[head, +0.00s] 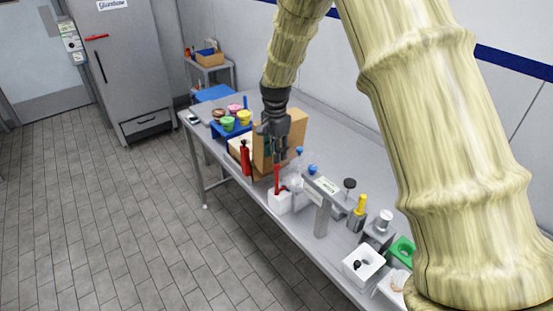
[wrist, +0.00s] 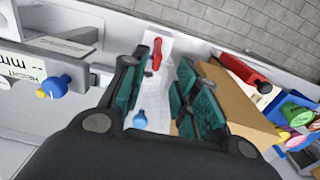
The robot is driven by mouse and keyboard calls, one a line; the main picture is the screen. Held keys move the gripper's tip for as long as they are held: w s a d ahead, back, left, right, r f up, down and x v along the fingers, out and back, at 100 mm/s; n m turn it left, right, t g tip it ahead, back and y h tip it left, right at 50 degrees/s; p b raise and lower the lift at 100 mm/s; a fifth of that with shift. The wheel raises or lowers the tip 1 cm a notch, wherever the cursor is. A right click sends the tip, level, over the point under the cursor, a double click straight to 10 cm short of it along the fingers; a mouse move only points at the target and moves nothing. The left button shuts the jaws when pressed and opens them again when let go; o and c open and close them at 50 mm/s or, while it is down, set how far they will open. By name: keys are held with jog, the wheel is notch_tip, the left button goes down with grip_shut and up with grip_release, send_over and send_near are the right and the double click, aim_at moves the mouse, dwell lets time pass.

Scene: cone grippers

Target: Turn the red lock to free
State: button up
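The red lock (head: 277,181) is a red lever on a white block (head: 279,203) near the table's front edge. In the wrist view the red lock (wrist: 157,52) shows beyond the fingertips, between the two fingers in the picture, with the white block around it. My gripper (head: 281,158) points down just above the red lock in the head view. In the wrist view my gripper (wrist: 160,72) is open, with its teal pads apart and nothing between them. I cannot tell whether a finger touches the lever.
A cardboard box (head: 290,135) stands close behind my gripper, and a red bottle-like object (head: 246,160) stands left of it. A grey height gauge (head: 322,205) with blue knobs stands to the right. Coloured cups (head: 229,123) sit on a blue stand at the table's far end.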

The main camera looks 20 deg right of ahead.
aim_at(277, 165)
jog(key=f, duration=0.1)
jog(key=f+p, duration=0.1)
jog(key=f, duration=0.1)
jog(key=shift+s+d, duration=0.1)
jog(key=shift+d, duration=0.1)
jog(key=shift+s+f+p, duration=0.2)
jog(key=shift+f+p, duration=0.2)
jog(key=shift+w+f, duration=0.3)
jog(key=shift+f, duration=0.25)
jog(key=shift+s+r, duration=0.15)
jog(key=shift+s, duration=0.05)
grip_shut()
